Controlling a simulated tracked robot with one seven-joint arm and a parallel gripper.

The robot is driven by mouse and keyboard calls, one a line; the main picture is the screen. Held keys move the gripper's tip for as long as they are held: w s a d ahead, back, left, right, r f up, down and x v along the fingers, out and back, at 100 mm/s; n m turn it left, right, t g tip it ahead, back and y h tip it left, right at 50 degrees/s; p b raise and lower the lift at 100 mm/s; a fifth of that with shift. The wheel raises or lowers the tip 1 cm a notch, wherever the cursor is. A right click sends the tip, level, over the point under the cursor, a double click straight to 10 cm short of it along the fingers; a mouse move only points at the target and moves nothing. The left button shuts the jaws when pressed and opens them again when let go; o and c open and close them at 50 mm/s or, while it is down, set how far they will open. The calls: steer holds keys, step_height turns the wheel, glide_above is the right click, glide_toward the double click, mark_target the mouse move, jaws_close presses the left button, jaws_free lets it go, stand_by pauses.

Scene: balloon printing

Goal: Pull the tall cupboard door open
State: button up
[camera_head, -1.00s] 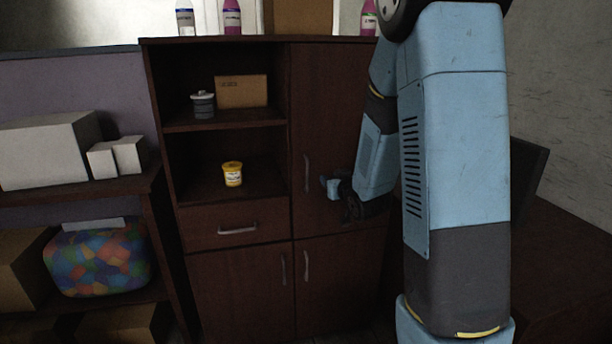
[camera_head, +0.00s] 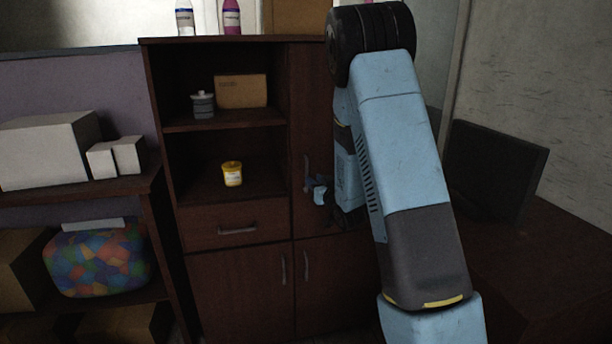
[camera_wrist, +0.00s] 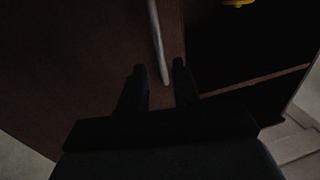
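The tall cupboard door (camera_head: 311,100) is dark brown and stands shut at the upper right of the cupboard, largely hidden by my arm. Its slim upright metal handle (camera_head: 306,172) is near the door's left edge. In the wrist view the handle (camera_wrist: 157,40) comes down from the top, and its lower end lies between the two dark fingers. My gripper (camera_wrist: 160,78) is open, with a gap on each side of the handle. In the head view my gripper (camera_head: 312,186) is at the handle's height, partly hidden by my arm.
Open shelves left of the door hold a yellow tub (camera_head: 232,174), a grey jar (camera_head: 203,104) and a cardboard box (camera_head: 241,91). A drawer (camera_head: 222,228) and lower doors are below. Bottles stand on top. A dark monitor (camera_head: 492,170) is at the right.

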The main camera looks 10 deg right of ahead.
mark_target(307, 192)
steer(key=w, duration=0.3)
steer(key=w+a, duration=0.1)
steer(key=w, duration=0.2)
steer(key=shift+w+a, duration=0.2)
steer(key=shift+w, duration=0.1)
jaws_close()
